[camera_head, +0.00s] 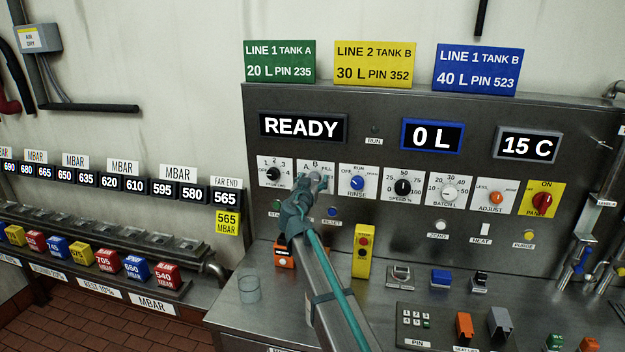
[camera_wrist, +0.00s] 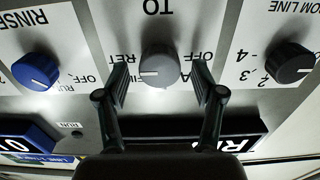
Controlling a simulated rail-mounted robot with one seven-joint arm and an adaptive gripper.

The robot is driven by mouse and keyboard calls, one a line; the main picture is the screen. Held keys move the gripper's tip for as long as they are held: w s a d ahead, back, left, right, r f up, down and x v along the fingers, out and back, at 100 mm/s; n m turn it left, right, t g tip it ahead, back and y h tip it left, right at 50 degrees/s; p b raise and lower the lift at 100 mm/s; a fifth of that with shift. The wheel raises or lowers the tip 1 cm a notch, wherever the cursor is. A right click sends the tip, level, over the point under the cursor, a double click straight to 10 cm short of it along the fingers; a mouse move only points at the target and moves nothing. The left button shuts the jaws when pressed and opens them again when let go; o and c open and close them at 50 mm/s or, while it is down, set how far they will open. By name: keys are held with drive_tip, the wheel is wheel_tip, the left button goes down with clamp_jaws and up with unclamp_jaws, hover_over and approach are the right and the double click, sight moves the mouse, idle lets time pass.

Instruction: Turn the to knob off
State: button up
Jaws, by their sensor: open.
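The TO knob (camera_wrist: 159,68) is a grey round knob on a white plate, in the middle of the wrist view, which shows the panel upside down. Its white mark lies on the left of its face, toward the letters RET; OFF is printed to its right. My gripper (camera_wrist: 161,82) is open, with one finger on each side of the knob and visible gaps between. In the head view my gripper (camera_head: 314,187) is at the panel and partly covers the knob's plate (camera_head: 315,166).
A yellow button box (camera_head: 362,251) and a clear glass (camera_head: 249,289) stand on the steel counter below. The READY display (camera_head: 302,126) is above the knobs.

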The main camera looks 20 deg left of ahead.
drive_tip(key=c, duration=1.1)
drive_tip(key=shift+c, duration=0.2)
